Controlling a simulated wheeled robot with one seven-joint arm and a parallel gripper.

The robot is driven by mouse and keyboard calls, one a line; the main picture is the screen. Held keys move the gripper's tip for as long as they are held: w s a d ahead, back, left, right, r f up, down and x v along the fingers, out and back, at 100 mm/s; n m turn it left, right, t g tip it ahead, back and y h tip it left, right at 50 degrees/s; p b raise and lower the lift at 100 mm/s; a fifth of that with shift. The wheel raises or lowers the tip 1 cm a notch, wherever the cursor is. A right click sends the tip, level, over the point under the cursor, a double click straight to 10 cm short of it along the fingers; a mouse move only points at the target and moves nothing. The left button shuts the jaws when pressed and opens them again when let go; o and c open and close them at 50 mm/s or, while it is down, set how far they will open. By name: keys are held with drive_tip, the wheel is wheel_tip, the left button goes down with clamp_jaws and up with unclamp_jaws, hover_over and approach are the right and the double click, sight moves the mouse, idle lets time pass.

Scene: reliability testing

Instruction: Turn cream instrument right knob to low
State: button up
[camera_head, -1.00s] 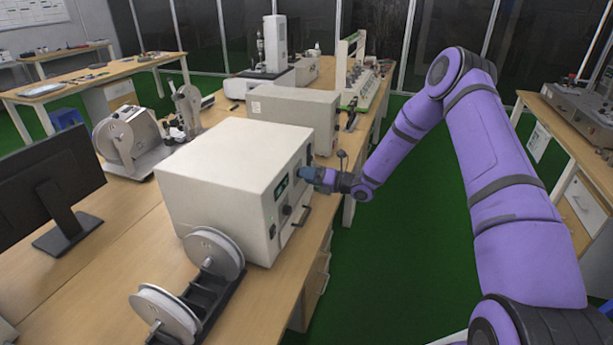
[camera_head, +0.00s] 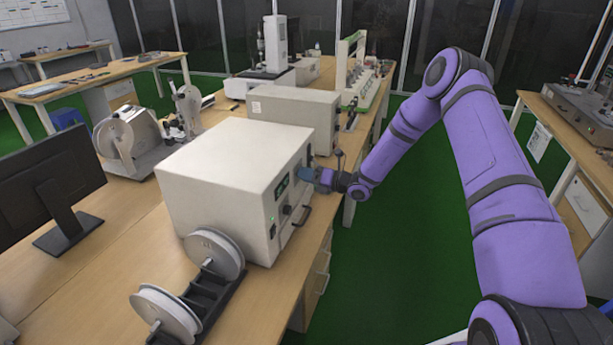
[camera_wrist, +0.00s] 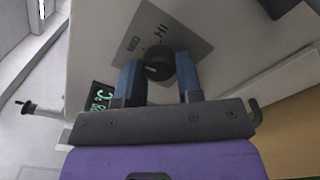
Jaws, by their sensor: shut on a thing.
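The cream instrument (camera_head: 225,170) is a large box on the wooden bench, with its control face turned to the right. In the wrist view its face (camera_wrist: 100,35) carries a grey label plate (camera_wrist: 185,35) marked "HI" and a dark round knob (camera_wrist: 159,63). My gripper (camera_wrist: 159,78) has its two blue fingers on either side of this knob and is shut on it. In the head view my gripper (camera_head: 312,175) is against the right part of the face and hides the knob. Another dark knob (camera_head: 287,209) shows to the left of it, uncovered.
A dark handle (camera_head: 301,216) sticks out low on the face. A green display (camera_head: 282,187) is beside my gripper. Two white reels (camera_head: 215,252) stand in front of the instrument. Another cream box (camera_head: 295,112) stands behind it. Green floor is free to the right.

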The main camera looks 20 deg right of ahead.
drive_tip(key=n, duration=1.1)
drive_tip(key=shift+w+d, duration=0.1)
drive_tip(key=shift+d, duration=0.05)
drive_tip(key=shift+f+n, duration=0.1)
drive_tip(key=shift+n, duration=0.2)
idle(0.4)
drive_tip(key=o, duration=0.9)
drive_tip(key=v, duration=1)
drive_tip(key=shift+s+d, duration=0.25)
drive_tip(key=shift+d, duration=0.05)
